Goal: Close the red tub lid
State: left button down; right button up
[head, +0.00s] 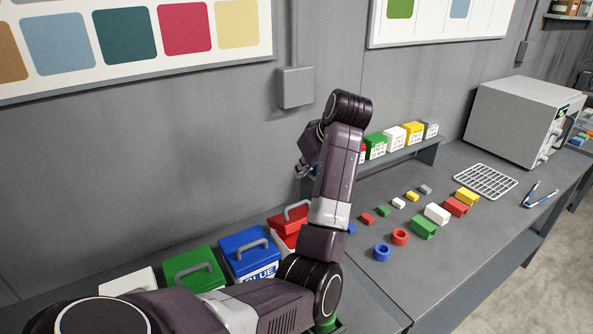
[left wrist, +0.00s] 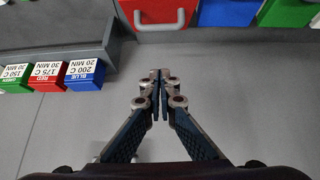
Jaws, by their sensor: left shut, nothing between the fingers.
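The red tub (head: 284,241) stands in the row of tubs by the wall in the head view, right of the blue tub, partly hidden by my left arm. Its red lid (head: 278,222) with a grey handle shows at the top; I cannot tell whether it is fully seated. In the left wrist view, a red surface with a pale handle (left wrist: 160,22) shows at the top edge. My left gripper (head: 303,171) is raised above the bench near the wall, beyond the red tub. Its fingertips (left wrist: 160,76) are together and empty, apart from the tub. My right gripper is not in view.
The blue tub (head: 247,241) and green tub (head: 192,270) stand left of the red one. A shelf (head: 398,158) holds small labelled boxes. Coloured blocks and rings lie on the bench at right, with a wire rack (head: 485,181) and an oven (head: 520,118) behind.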

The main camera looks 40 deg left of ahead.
pick_arm(q)
jog(key=p, duration=0.3)
send_over(297, 204)
jog(key=a, duration=0.2)
notch_tip(297, 204, down, 6)
jog(key=f+p, duration=0.1)
jog(key=d+f+p, duration=0.1)
jog(key=shift+w+f, duration=0.15)
jog(key=shift+f, duration=0.2)
jog(key=shift+d+f, duration=0.35)
jog(key=shift+d, duration=0.2)
jog(key=shift+f, duration=0.15)
jog(key=shift+a, duration=0.15)
